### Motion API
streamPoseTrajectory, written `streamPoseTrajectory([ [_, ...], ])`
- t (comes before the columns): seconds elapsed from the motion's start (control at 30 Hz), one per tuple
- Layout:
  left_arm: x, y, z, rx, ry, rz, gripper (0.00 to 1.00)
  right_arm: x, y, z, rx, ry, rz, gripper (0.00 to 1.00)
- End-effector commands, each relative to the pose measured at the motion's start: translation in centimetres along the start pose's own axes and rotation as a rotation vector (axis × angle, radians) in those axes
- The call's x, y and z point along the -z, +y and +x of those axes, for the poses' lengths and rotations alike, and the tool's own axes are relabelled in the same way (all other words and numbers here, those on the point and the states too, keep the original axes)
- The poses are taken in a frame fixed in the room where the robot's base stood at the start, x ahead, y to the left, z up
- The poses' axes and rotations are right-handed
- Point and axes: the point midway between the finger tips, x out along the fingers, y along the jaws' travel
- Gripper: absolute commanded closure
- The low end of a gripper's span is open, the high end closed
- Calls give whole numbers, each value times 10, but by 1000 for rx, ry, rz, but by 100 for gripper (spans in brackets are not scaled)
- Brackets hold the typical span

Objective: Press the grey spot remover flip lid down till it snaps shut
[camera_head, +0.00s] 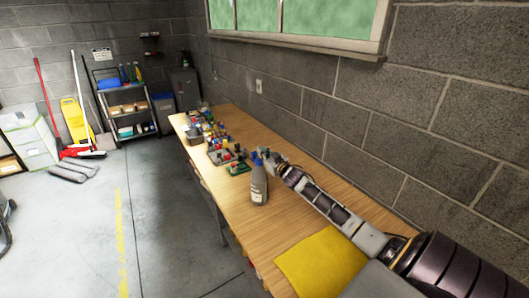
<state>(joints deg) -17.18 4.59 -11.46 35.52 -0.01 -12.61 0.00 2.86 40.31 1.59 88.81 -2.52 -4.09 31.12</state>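A grey bottle (259,187) with a pale label stands upright on the wooden table, near its front edge. It looks like the spot remover. Its top is small, with blue showing around it, and I cannot tell whether the flip lid is raised or closed. My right gripper (268,158) is at the end of the arm coming in from the lower right. It is just behind and right of the bottle's top. I cannot tell whether it touches the lid, and its fingers are too small to read. My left gripper is out of view.
The wooden table (237,222) runs along a grey block wall. Several small coloured items (214,133) crowd its far half, with a green item (238,168) left of the bottle. A yellow cloth (320,264) lies at the near end. Table between cloth and bottle is clear.

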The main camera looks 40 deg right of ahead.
Motion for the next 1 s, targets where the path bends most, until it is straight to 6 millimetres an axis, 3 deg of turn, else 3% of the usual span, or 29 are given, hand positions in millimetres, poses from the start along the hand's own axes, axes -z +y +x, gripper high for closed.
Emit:
streamPoseTrajectory([
  [0.3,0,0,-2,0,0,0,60,1,-6,0,0,2,-139,100],
  [0.77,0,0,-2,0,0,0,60,1,-7,0,0,2,-158,100],
  [0.93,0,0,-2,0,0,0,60,0,-7,0,0,2,-158,76],
  [1.0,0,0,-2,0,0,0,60,0,-7,0,0,1,-158,74],
])
